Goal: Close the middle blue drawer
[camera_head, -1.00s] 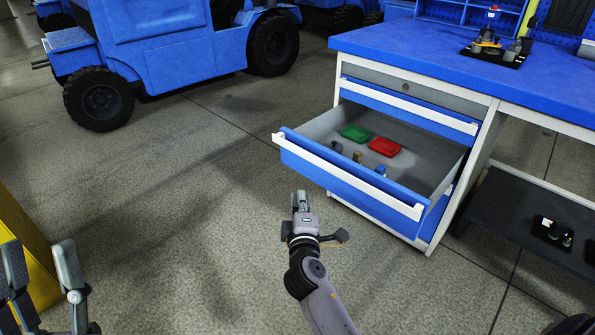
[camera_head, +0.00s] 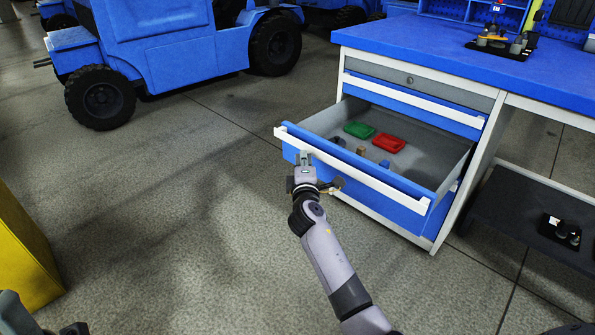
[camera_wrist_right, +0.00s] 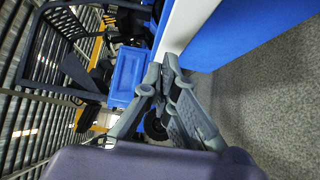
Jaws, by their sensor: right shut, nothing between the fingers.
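The middle blue drawer (camera_head: 385,200) is pulled far out of the workbench cabinet, with a white handle strip (camera_head: 350,171) along its front's top edge. My right gripper (camera_head: 304,157) is shut and empty at the left part of this front, its tips close to the strip. I cannot tell whether they touch. In the right wrist view, the shut fingertips (camera_wrist_right: 167,72) lie beside the white strip (camera_wrist_right: 185,25) and the blue front (camera_wrist_right: 235,35). My left gripper (camera_head: 42,322) is mostly cut off at the bottom left corner.
Inside the drawer lie a green tray (camera_head: 359,129), a red tray (camera_head: 390,143) and small parts. A shut blue drawer (camera_head: 415,104) sits above, under the blue worktop (camera_head: 450,60). A yellow box (camera_head: 25,250) stands left. The floor between is free.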

